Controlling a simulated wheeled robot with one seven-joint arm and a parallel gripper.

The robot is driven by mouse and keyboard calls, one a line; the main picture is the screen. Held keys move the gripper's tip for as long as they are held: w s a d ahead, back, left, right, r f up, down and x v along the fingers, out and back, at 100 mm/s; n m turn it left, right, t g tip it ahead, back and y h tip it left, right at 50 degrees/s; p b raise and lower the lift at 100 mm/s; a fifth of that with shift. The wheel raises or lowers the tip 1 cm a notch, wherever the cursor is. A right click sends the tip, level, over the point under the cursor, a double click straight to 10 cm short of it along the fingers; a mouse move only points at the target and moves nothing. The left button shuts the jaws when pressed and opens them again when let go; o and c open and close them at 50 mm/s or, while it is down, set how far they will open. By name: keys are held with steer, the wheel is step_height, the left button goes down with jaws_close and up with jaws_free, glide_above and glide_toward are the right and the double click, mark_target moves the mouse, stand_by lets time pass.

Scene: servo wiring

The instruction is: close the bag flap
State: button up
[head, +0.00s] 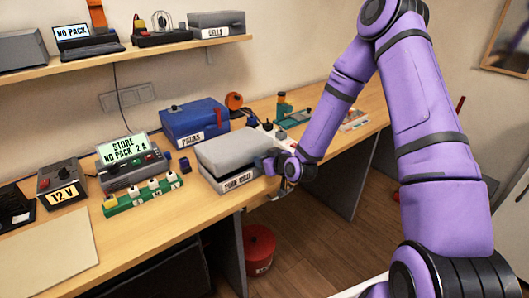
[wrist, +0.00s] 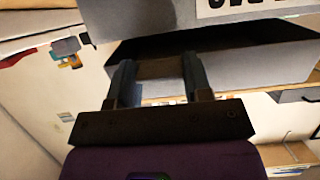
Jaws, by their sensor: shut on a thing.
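The grey bag (head: 222,181) stands on the workbench with a white label on its front. Its light grey flap (head: 240,150) lies over the top, with a dark gap under the front edge. My gripper (head: 278,164) is at the right front corner of the bag. In the wrist view, the two dark fingers of my gripper (wrist: 160,75) stand a little apart, shut on the edge of the flap (wrist: 265,68). The exact contact is hidden in the head view. Part of the labelled bag body (wrist: 190,18) shows above the fingers in the wrist view.
A blue PACKS case (head: 194,122) stands behind the bag. A display box (head: 131,158) and a green strip with knobs (head: 144,195) are to the left. A red bucket (head: 259,248) is on the floor below.

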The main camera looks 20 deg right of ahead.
steer(key=shift+s+f, duration=0.15)
steer(key=shift+f, duration=0.75)
steer(key=shift+s+f, duration=0.15)
steer(key=shift+f, duration=0.8)
steer(key=o, duration=1.3)
steer(key=shift+w+f, duration=0.15)
steer(key=shift+r, duration=0.2)
steer(key=shift+s+d+r, duration=0.1)
steer(key=shift+s+r, duration=0.05)
steer(key=shift+s, duration=0.1)
steer(key=v, duration=1)
steer(key=shift+s, duration=0.15)
